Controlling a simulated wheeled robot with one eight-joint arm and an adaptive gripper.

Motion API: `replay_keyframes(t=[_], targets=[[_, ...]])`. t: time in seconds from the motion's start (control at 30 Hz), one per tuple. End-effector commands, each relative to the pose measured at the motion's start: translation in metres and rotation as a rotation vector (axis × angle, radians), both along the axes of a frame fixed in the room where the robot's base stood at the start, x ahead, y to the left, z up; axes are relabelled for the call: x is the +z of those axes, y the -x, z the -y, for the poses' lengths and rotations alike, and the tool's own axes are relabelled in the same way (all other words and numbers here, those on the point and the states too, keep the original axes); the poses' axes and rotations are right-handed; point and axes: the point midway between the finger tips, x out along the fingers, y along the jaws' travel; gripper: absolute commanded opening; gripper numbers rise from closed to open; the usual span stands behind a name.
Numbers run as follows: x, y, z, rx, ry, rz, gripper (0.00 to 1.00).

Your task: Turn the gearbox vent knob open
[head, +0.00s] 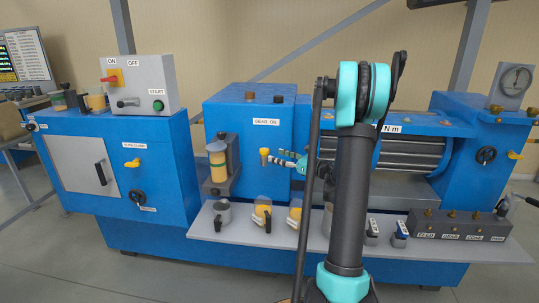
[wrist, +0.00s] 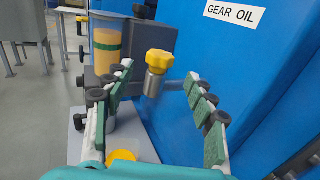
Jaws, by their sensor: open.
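The gearbox is a blue box (head: 235,135) labelled GEAR OIL in the head view. A yellow knob (head: 265,153) on a metal fitting stands out at its front. In the wrist view the lobed yellow knob (wrist: 158,60) sits on a short silver stem, with a grey pipe beside it. My gripper (head: 281,158) is just right of the knob, pointing at it. In the wrist view my gripper (wrist: 158,74) is open, with a green-padded finger on either side of the knob. Both fingers look apart from it. I cannot tell the knob's setting.
An amber-filled cylinder (head: 217,163) stands left of the knob. A grey shelf (head: 200,229) below holds a mug (head: 222,215) and yellow-filled jugs (head: 262,214). The gearbox's blue wall (wrist: 215,50) is close on the right in the wrist view.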

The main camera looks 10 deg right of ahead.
Motion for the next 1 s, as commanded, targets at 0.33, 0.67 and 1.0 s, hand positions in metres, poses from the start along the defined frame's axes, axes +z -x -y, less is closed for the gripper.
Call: replay_keyframes(t=[0.33,0.67,1.0], targets=[[0.000,0.030,0.031,-0.001,0.000,0.000,0.56],[0.000,0.032,0.033,0.001,0.000,0.000,0.56],[-0.019,0.071,-0.026,0.097,0.388,0.076,0.56]])
